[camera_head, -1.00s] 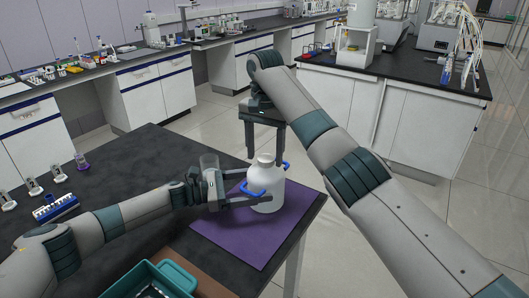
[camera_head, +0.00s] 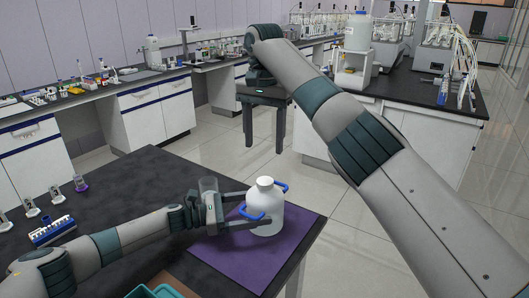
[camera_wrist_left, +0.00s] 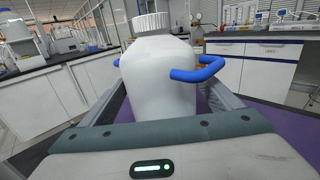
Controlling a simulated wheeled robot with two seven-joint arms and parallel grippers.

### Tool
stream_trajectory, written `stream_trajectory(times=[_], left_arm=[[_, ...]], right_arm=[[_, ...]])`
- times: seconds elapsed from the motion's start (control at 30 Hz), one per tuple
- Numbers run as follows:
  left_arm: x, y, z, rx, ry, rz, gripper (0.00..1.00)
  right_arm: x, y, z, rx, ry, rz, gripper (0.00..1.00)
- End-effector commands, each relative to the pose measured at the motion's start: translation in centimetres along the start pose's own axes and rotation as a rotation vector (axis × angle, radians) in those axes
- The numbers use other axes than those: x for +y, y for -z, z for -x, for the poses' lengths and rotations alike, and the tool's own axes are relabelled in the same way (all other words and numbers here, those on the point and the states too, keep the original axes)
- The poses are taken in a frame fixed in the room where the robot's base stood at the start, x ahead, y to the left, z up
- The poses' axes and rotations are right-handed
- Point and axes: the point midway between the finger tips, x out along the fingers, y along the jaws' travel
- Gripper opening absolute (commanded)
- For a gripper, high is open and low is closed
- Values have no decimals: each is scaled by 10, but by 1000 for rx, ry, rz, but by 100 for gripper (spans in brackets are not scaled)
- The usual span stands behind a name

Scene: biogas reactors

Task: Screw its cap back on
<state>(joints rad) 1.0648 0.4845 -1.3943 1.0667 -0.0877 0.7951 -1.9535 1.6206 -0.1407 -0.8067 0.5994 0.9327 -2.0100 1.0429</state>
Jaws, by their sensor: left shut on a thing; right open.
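A white bottle (camera_head: 266,218) with blue side handles stands upright on the purple mat (camera_head: 240,268) on the dark table. Its white ribbed cap (camera_wrist_left: 152,22) sits on the neck in the left wrist view; it also shows in the head view (camera_head: 265,182). Whether it is tight, I cannot tell. My left gripper (camera_head: 250,210) is shut on the bottle's body from the left, one finger on each side. My right gripper (camera_head: 264,128) is open and empty, fingers pointing down, above the bottle in the picture and apart from the cap.
A teal bin (camera_head: 158,291) sits at the table's front edge. A blue rack (camera_head: 52,231) and small stands are at the left. The table's middle is clear. Benches with lab gear stand behind, across open floor.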

Motion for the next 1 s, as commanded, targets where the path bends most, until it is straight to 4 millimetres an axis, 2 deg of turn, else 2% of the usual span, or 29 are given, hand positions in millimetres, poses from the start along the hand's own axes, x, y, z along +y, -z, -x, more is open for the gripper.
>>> stream_trajectory(times=[0.13, 0.43, 0.47, 0.5, 0.83, 1.0], left_arm=[[3, 0, 2, 2, -8, -2, 22], [3, -1, 2, 2, -8, -2, 22], [3, -1, 2, 2, -8, -2, 92], [3, -1, 2, 1, -8, -2, 100], [2, 0, 3, 0, -4, -1, 100], [2, 1, 14, 0, -6, 0, 100]], right_arm=[[0, 0, 8, 1, 0, 0, 58], [0, 0, 9, 0, 0, 0, 58], [0, 0, 9, 0, 0, 0, 58], [0, 0, 9, 0, 0, 0, 58], [0, 0, 8, 0, 0, 0, 58], [0, 0, 4, 0, 0, 0, 58]])
